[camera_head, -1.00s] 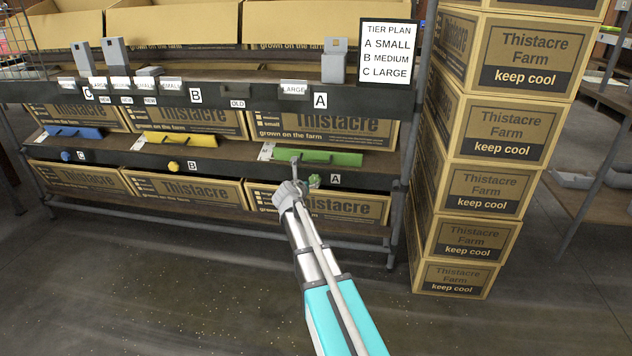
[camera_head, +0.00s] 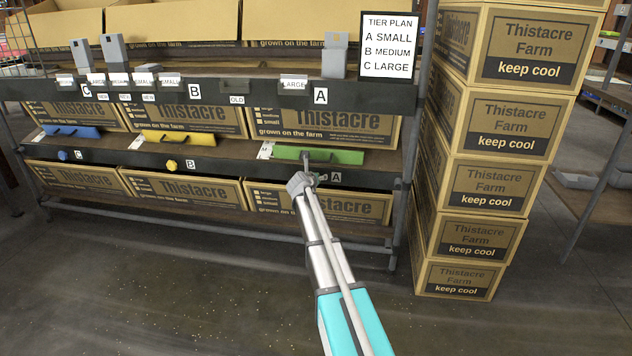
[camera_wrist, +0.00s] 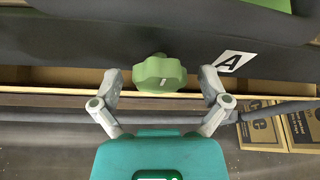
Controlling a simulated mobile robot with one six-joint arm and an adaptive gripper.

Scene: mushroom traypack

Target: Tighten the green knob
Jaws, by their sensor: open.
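The green knob (camera_wrist: 160,73) is lobed with a pale mark on its face. In the wrist view it sits on the dark shelf edge, left of the white A label (camera_wrist: 235,61). My gripper (camera_wrist: 160,88) is open, with one finger on each side of the knob. I see gaps between the fingers and the knob, and cannot tell how far the fingertips reach along it. In the head view my gripper (camera_head: 309,178) is in front of the shelf edge by the A label (camera_head: 335,177) and hides most of the knob.
A yellow knob (camera_head: 173,165) and a blue knob (camera_head: 63,155) are further left on the same edge. A green bar (camera_head: 330,155) lies on the shelf above. Stacked Thistacre boxes (camera_head: 487,189) stand to the right.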

